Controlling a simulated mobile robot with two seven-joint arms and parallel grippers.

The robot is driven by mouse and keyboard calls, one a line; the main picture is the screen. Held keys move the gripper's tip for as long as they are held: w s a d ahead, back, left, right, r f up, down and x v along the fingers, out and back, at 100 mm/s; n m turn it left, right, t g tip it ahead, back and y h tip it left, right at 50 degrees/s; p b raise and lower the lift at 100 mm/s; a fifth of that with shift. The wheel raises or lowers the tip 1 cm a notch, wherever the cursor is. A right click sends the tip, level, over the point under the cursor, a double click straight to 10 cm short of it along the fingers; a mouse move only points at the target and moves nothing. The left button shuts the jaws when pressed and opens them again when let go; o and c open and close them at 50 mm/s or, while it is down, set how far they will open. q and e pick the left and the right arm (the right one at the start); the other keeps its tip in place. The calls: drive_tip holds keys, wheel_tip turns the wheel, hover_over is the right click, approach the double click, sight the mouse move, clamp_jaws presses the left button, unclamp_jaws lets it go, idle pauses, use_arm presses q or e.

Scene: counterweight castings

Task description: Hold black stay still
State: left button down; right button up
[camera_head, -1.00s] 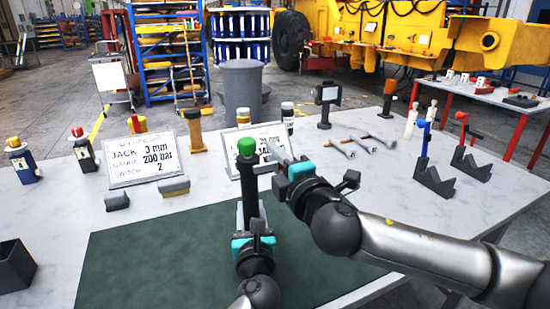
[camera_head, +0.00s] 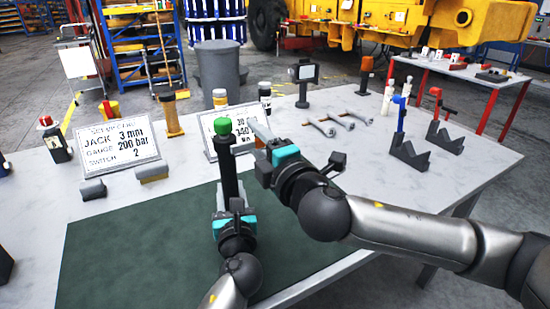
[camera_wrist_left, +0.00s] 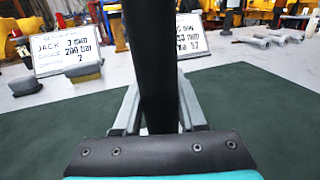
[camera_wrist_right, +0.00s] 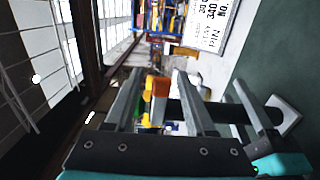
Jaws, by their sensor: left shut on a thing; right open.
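The black stay (camera_head: 229,178), an upright dark post with a green cap (camera_head: 223,125), stands over the green mat. My left gripper (camera_head: 230,204) is shut on its lower part. In the left wrist view the stay (camera_wrist_left: 151,70) rises between the two fingers, its top out of frame. My right gripper (camera_head: 250,140) is open beside the upper part of the stay, just right of the green cap. Whether its fingers touch the stay cannot be told. In the right wrist view its spread fingers (camera_wrist_right: 158,103) show with no thing clearly held between them.
A sign reading jack, gauge and switch (camera_head: 117,147) stands at left; a second sign (camera_head: 208,122) is partly hidden behind the stay. Several wrench-like tools (camera_head: 338,124) and black notched stands (camera_head: 408,152) lie to the right. The green mat (camera_head: 130,250) has bare room at left.

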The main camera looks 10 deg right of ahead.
drive_tip(key=v, duration=0.9)
drive_tip(key=shift+s, duration=0.35)
drive_tip(key=shift+d, duration=0.15)
use_arm(q)
drive_tip(key=shift+c, duration=1.9)
unclamp_jaws()
drive_tip(key=shift+s, duration=0.1)
